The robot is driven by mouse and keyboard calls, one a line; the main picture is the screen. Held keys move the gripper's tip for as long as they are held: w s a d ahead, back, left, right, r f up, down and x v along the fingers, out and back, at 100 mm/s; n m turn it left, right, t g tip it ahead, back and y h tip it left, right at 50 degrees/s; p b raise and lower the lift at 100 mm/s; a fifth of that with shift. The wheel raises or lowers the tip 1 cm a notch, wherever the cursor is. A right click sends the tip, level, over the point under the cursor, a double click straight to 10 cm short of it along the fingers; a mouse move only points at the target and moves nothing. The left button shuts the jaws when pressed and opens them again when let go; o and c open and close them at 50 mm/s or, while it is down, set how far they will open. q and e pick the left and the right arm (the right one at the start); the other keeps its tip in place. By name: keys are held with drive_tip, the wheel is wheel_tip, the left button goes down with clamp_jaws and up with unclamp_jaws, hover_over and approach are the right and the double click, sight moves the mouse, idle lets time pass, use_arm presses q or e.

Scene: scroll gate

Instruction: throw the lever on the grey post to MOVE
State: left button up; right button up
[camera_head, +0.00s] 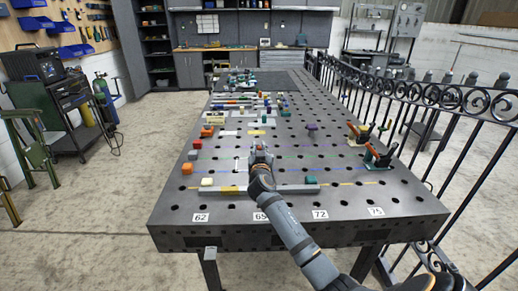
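My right arm comes in from the lower right, and my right gripper (261,149) is over the middle of the perforated table. A small reddish patch shows at its tip; I cannot tell whether that is part of the gripper or a thing behind it. The fingers are too small to tell open from shut. I cannot pick out a grey post, a lever or the word MOVE for sure at this size. A small yellowish sign (216,119) stands left of centre, its text unreadable. My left gripper is not in view.
The dark table (345,199) carries grey bars and coloured blocks, including an orange block (187,169) and a teal block (311,181). Orange-handled clamps (379,155) stand at the right. A purple piece (312,127) is near the middle. A black scroll fence (430,92) runs along the right.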

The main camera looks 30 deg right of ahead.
drive_tip(key=shift+c, duration=1.1)
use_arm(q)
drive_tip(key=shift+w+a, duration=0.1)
use_arm(e)
clamp_jaws()
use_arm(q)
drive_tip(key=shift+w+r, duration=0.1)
